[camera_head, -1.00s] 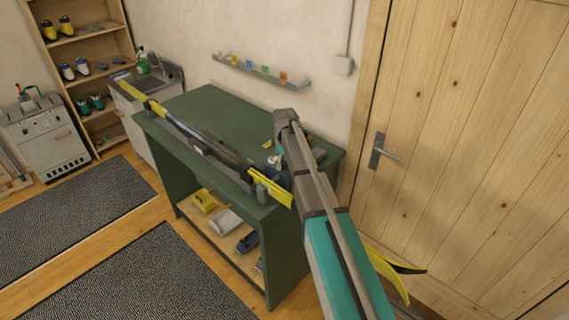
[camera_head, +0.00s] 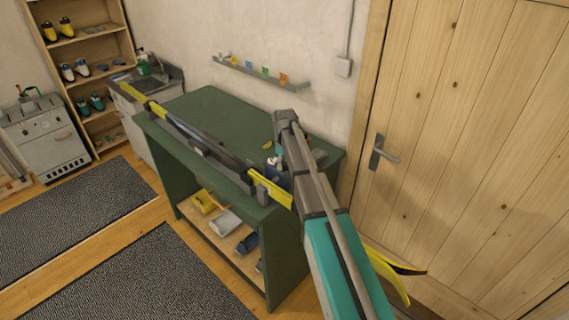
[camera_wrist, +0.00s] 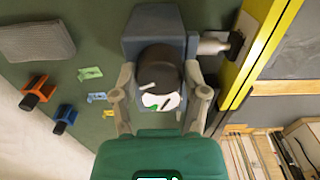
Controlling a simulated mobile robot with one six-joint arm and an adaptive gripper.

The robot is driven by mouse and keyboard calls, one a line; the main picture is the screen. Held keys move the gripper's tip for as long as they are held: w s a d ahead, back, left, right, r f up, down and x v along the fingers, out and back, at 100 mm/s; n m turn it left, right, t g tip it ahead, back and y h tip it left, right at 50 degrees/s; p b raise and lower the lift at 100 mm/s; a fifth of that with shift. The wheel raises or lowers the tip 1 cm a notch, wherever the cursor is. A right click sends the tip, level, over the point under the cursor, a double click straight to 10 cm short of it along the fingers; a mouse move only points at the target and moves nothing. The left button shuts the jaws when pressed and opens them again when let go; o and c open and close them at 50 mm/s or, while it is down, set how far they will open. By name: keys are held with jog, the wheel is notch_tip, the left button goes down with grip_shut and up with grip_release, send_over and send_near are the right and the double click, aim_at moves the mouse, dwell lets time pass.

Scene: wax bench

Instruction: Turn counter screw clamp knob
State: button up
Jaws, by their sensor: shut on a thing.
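The clamp's knob (camera_wrist: 160,68) is dark and round, with a white face bearing a black line and a green mark, in the wrist view. It sits on the blue-grey clamp body (camera_wrist: 140,30). My gripper (camera_wrist: 161,92) has one finger on each side of the knob and is shut on it. In the head view the blue clamp (camera_head: 277,178) shows at the right end of the green bench (camera_head: 232,115), partly hidden by my arm. My fingertips are hidden there.
A long dark ski with yellow ends (camera_head: 205,142) lies along the bench's front edge, beside the clamp. Orange and blue small tools (camera_wrist: 34,93) and a grey block (camera_wrist: 38,40) lie near the clamp. A wooden door (camera_head: 470,130) stands right. Dark mats cover the floor.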

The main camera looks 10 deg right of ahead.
jog(key=shift+m, duration=0.8)
jog(key=o, duration=1.1)
jog(key=shift+o, duration=0.2)
jog(key=shift+n, duration=0.5)
